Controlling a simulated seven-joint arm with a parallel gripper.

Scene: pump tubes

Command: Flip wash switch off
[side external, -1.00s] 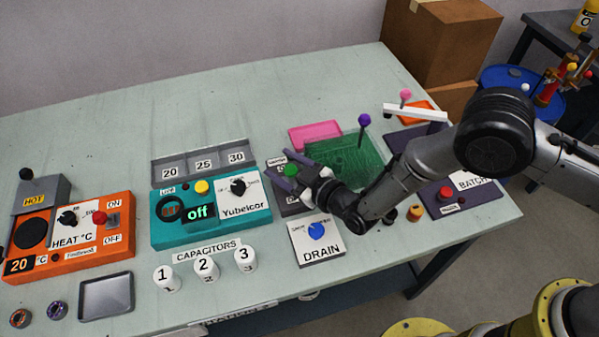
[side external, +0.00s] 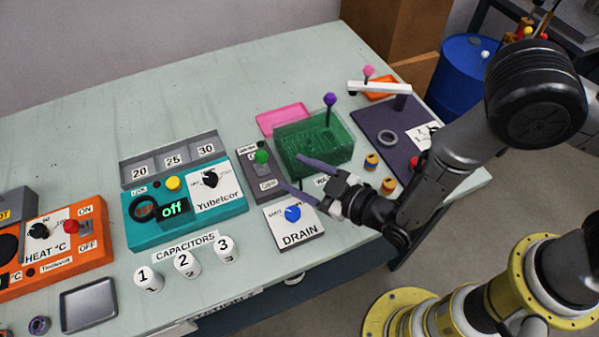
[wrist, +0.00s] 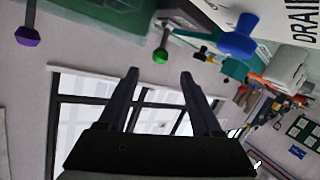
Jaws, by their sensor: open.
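A grey switch box (side external: 264,178) with a green-knobbed lever (side external: 261,156) stands between the teal Yubelcor unit and the green tank. Its small labels are too blurred to read. A label starting "WA" (side external: 322,181) shows in front of the green tank (side external: 310,143), partly hidden by my gripper. My gripper (side external: 289,171) is open and empty, its fingers pointing left toward the grey box, apart from the green knob and to its right. In the wrist view, the green knob (wrist: 160,57) is above and beyond the open fingers (wrist: 158,75).
The DRAIN box (side external: 294,229) with its blue knob is just in front of my gripper. A purple-knobbed lever (side external: 329,100) rises at the green tank. Two small spools (side external: 371,161) lie to the right. The Yubelcor unit (side external: 187,205) reads "off".

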